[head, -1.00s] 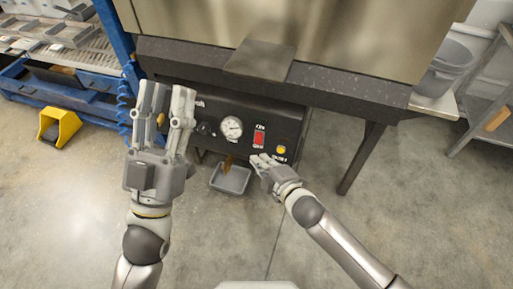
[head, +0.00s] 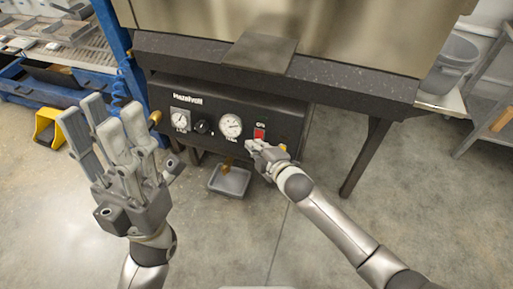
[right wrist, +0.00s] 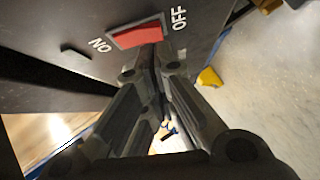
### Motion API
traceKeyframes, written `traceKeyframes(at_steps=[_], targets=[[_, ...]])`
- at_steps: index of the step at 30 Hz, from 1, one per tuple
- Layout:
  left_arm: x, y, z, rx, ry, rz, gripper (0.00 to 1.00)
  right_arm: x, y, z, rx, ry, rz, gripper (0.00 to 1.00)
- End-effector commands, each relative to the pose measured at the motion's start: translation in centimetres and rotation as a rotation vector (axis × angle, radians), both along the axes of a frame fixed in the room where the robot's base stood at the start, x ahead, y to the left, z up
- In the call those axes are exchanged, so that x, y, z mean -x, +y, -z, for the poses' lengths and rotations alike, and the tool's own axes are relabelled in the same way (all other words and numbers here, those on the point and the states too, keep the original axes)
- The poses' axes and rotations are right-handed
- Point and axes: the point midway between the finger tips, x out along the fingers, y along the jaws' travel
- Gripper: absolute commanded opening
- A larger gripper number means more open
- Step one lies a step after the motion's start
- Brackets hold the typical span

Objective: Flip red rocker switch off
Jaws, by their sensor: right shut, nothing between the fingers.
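The red rocker switch (head: 259,133) is on the black control panel (head: 215,100), right of the round gauge. My right gripper (head: 256,148) is just below it in the head view and covers its lower part. In the right wrist view the red rocker switch (right wrist: 138,35) lies between the ON and OFF labels. My right gripper (right wrist: 155,52) is shut and empty, its fingertips at the switch's lower edge; I cannot tell whether they touch. My left gripper (head: 95,120) is open and empty, left of the panel with its fingers upward.
The panel also has a left dial (head: 181,120), a black knob (head: 202,127) and a gauge (head: 231,126). A grey tray (head: 229,180) is on the floor below. A metal plate (head: 260,52) sticks out above. A blue rack stands at left.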

Motion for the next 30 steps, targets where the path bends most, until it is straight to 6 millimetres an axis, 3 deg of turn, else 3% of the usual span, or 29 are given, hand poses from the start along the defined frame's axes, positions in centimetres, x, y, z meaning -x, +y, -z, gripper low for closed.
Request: traceKeyframes(at_steps=[13, 18, 30], targets=[[0.0, 0.0, 0.3, -0.001, 0.002, 0.000, 0.35, -0.5, -0.2, 0.2, 0.000, -0.002, 0.000, 0.00], [-0.1, 0.0, 1.4, -0.002, 0.005, 0.000, 0.35, -0.9, -0.3, 1.0, 0.014, -0.049, 0.002, 0.00], [0.0, 0.0, 0.4, -0.001, -0.011, 0.000, 0.35, -0.9, -0.5, 0.3, 0.017, -0.056, 0.002, 0.00]])
